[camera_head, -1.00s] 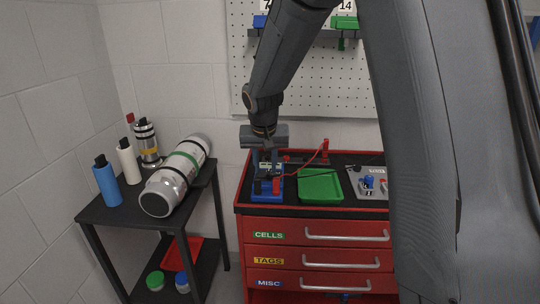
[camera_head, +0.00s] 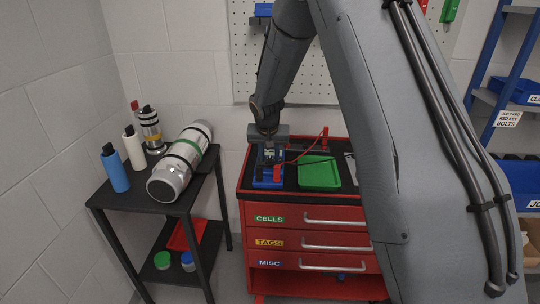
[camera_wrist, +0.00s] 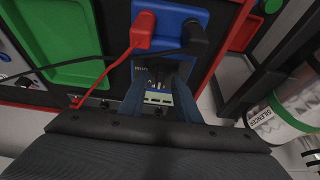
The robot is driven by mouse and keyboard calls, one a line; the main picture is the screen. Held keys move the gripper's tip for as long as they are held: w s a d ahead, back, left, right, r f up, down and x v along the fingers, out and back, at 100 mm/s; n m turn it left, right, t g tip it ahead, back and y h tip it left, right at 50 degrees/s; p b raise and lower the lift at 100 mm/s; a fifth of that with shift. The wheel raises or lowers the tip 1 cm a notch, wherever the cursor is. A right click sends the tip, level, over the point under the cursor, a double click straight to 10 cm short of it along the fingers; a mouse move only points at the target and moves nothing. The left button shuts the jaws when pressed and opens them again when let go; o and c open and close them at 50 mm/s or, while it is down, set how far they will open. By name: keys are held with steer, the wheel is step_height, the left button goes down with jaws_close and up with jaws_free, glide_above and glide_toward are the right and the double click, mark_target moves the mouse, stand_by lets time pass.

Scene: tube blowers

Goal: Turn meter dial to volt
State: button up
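The meter (camera_head: 268,174) is a blue unit on top of the red tool cabinet, with a red plug and a black plug at its front. In the wrist view its blue plug block (camera_wrist: 171,22) is at the top, with a red plug (camera_wrist: 141,30) and a black plug (camera_wrist: 196,36). My gripper (camera_head: 269,143) is directly over the back part of the meter, pointing down. In the wrist view my gripper (camera_wrist: 157,84) frames the meter's dark face and a small light panel. The dial is not clear, and I cannot tell whether the fingers touch it.
A green tray (camera_head: 319,173) sits right of the meter. Red and black leads run rightward close to my gripper. The red cabinet (camera_head: 310,214) has several handled drawers. A black side table (camera_head: 150,203) at left holds bottles and a large silver cylinder (camera_head: 180,163). A pegboard (camera_head: 315,78) stands behind.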

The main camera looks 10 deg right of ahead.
steer(key=shift+f, duration=0.15)
jaws_close()
